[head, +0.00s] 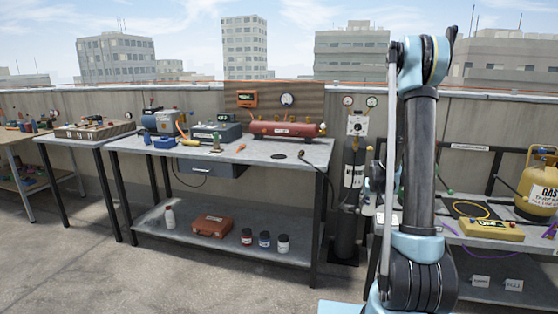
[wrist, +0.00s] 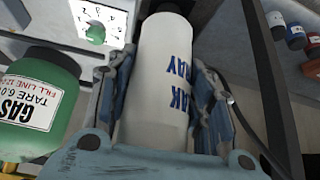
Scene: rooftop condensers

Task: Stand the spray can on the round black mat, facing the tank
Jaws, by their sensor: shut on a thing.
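The spray can (wrist: 165,60) is white with blue lettering, upside down in the wrist view. My gripper (wrist: 160,68) is shut around its sides, with one finger on each side. The head view shows neither the gripper nor the can. The round black mat (head: 278,156) lies flat on the grey workbench top (head: 215,166), towards its right end, and looks bare. The red tank (head: 285,129) lies horizontally on the bench just behind the mat.
On the bench are a grey-green box (head: 215,133) and a small green-based item (head: 216,144). The lower shelf holds a red case (head: 212,226) and several containers. A dark cylinder (head: 352,185) stands right of the bench. A green gas cylinder (wrist: 38,100) is close left of the can.

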